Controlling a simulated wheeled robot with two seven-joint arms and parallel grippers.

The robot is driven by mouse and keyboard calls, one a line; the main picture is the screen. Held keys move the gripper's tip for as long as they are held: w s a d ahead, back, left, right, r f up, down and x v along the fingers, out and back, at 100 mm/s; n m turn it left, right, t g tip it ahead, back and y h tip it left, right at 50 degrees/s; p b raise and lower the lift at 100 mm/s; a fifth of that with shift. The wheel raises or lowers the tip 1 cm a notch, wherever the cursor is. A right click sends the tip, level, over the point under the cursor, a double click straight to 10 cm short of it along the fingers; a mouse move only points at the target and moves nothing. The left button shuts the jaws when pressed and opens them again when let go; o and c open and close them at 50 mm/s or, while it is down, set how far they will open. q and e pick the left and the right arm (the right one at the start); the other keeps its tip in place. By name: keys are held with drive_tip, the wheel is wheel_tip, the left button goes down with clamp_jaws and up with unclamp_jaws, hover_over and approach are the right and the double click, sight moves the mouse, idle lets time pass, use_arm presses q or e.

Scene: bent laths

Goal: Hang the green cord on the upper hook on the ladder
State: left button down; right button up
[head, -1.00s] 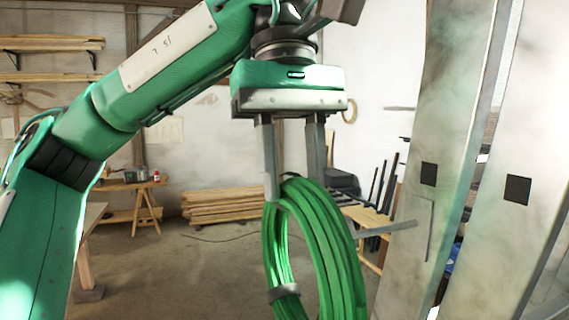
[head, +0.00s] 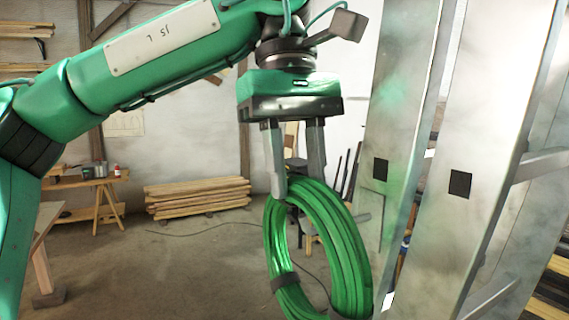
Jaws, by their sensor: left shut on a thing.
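The green cord (head: 345,250) is a thick coil with a dark band around its lower left. My left gripper (head: 296,188) is shut on the top of the coil, which hangs below the fingers, clear of the floor. The grey metal ladder (head: 395,130) stands upright to the right of the coil. My right gripper is out of view.
A wooden workbench (head: 92,183) with small items stands at the back left. Stacked boards (head: 197,194) lie on the floor behind. Another tabletop edge (head: 43,222) is at the left. The floor between them is mostly open.

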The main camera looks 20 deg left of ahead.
use_arm(q)
drive_tip(key=w+d+f, duration=0.2)
drive_tip(key=w, duration=0.1)
drive_tip(key=shift+w+d+f+b, duration=0.1)
drive_tip(key=shift+d+f+b, duration=0.15)
drive_tip(key=shift+f+b, duration=0.05)
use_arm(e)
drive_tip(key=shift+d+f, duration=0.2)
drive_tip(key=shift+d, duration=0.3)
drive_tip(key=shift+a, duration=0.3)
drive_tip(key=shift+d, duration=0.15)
